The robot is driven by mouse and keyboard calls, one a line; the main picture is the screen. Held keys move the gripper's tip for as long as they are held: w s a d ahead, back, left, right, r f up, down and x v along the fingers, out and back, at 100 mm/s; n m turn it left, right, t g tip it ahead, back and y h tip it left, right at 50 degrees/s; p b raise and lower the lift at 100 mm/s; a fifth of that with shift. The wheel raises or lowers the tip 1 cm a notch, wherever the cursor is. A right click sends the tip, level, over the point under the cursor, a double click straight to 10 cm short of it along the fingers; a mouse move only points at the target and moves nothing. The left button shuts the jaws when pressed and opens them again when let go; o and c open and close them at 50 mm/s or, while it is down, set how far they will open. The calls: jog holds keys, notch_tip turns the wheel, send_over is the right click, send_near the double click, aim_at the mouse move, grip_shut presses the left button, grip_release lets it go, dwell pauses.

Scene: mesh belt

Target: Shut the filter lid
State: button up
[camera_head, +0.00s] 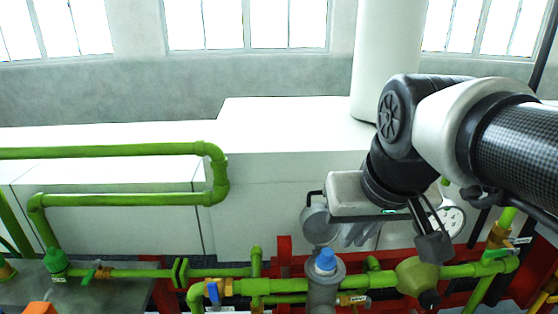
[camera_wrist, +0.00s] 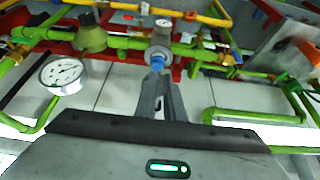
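The filter is a grey upright housing (camera_head: 322,288) with a blue cap on top (camera_head: 325,260). It also shows in the wrist view (camera_wrist: 160,40), beyond my fingertips. A grey round disc with a dark handle, apparently the filter lid (camera_head: 318,226), stands raised above and behind the housing, just left of my gripper. I cannot make it out in the wrist view, and its hinge is not clear. My gripper (camera_head: 358,238) hangs above and to the right of the housing. Its fingers (camera_wrist: 160,78) look close together, with nothing visible between them. I see no contact with the disc.
Green pipes (camera_head: 130,198) run left and across the front. A red frame (camera_head: 283,248) lies behind the filter. A round white gauge (camera_head: 452,221) and an olive valve body (camera_head: 418,275) are to the right. White boxes (camera_head: 290,150) fill the back.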

jog(key=shift+g, duration=0.5)
jog(key=w+r, duration=0.1)
jog(key=w, duration=0.3)
jog(key=w+r, duration=0.2)
jog(key=w, duration=0.3)
jog(key=w+r, duration=0.1)
jog(key=w, duration=0.4)
jog(key=shift+w+r, duration=0.15)
jog(key=shift+r, duration=0.15)
grip_shut()
jog(key=w+f+g, duration=0.1)
jog(key=w+f, duration=0.2)
jog(key=w, duration=1.2)
jog(key=f, duration=0.6)
jog(key=s+f+b, duration=0.1)
jog(key=f, duration=0.2)
jog(key=shift+a+f, duration=0.15)
jog(key=shift+a, duration=0.15)
jog(key=shift+b, duration=0.35)
